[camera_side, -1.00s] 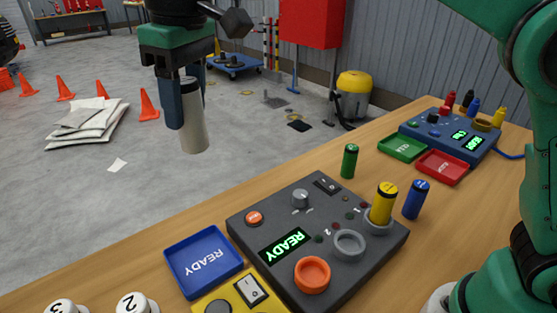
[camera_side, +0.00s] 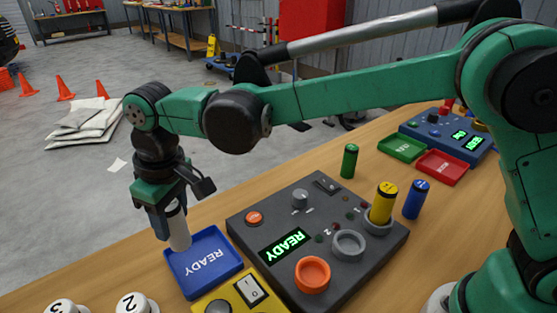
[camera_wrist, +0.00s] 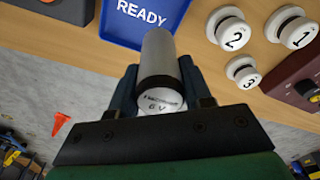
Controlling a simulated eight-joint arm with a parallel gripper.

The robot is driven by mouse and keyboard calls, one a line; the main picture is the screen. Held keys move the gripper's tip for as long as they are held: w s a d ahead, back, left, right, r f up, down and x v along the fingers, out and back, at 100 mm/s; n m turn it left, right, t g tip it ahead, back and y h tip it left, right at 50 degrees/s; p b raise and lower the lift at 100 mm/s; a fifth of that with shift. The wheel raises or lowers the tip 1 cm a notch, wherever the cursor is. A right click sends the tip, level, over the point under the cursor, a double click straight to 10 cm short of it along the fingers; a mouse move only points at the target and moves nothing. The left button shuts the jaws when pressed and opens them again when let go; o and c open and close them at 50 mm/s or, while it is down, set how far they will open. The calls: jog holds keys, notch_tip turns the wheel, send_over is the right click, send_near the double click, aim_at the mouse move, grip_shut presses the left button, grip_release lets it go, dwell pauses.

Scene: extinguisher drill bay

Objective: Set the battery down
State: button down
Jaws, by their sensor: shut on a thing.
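A white-grey battery (camera_side: 179,229) is held upright between the fingers of my gripper (camera_side: 170,222), which is shut on it. In the side view it hangs at the left edge of the blue READY tray (camera_side: 222,272). In the wrist view the battery (camera_wrist: 160,70) shows its dark band and an end marked "6 V", between both fingers of my gripper (camera_wrist: 160,90). The blue tray (camera_wrist: 112,32) lies just beyond it there. I cannot tell whether the battery's lower end touches the tray. The tray looks empty apart from its lettering.
A dark console (camera_side: 325,205) with a READY display stands right of the tray. A yellow battery (camera_side: 383,203) is in one of its sockets; green (camera_side: 349,161) and blue (camera_side: 416,199) batteries stand on the table. A yellow switch box (camera_side: 228,297) and white numbered knobs (camera_side: 135,303) are in front.

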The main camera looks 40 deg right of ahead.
aim_at(181, 246)
notch_tip(181, 246, down, 7)
jog(key=shift+r, duration=0.2)
jog(key=shift+f, duration=0.1)
jog(key=shift+c, duration=1.9)
grip_release()
